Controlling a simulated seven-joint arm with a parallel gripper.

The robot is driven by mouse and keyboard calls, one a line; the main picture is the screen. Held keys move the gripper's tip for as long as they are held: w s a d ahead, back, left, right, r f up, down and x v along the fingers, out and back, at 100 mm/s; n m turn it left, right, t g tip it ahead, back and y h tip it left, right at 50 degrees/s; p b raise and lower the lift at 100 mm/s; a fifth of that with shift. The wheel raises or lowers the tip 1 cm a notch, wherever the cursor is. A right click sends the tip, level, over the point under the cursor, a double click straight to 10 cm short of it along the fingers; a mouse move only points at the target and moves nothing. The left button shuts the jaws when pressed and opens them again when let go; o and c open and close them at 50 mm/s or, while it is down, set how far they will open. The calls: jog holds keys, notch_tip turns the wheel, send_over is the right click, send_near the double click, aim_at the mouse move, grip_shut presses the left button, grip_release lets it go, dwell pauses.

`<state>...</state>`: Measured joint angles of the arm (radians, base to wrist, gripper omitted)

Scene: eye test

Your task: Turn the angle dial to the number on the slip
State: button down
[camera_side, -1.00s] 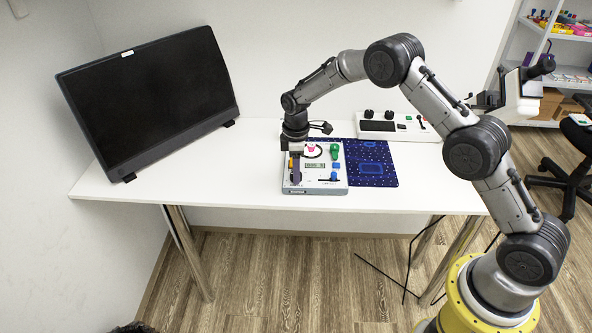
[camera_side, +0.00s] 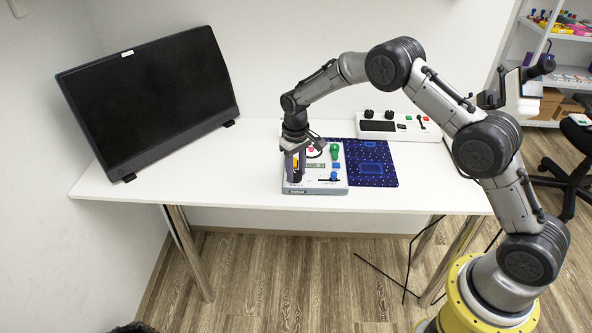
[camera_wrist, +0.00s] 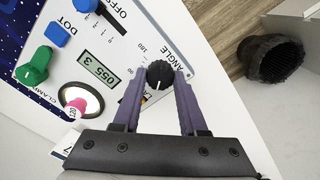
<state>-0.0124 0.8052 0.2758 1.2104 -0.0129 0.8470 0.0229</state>
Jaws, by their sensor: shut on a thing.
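The angle dial (camera_wrist: 159,72) is a black knob with a white pointer line, beside the ANGLE lettering on a white control box (camera_side: 316,188). My gripper (camera_wrist: 160,78) has its two purple fingers closed on either side of the knob. A small display (camera_wrist: 100,67) seems to read 055 3. Part of the dial's scale is hidden by the fingers.
A green lever (camera_side: 335,151) and blue controls (camera_side: 336,166) stand on the box's right part. A dark blue mat (camera_side: 376,172) lies to the right. A white panel with knobs (camera_side: 395,127) stands behind, and a black monitor (camera_side: 150,95) at left. The table's front left is clear.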

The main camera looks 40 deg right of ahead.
aim_at(295, 174)
jog(key=m, duration=0.3)
jog(key=shift+r+m, duration=0.1)
jog(key=shift+m, duration=0.4)
jog(key=shift+c, duration=2.2)
grip_release()
notch_tip(295, 174, up, 14)
jog(key=shift+a, duration=0.1)
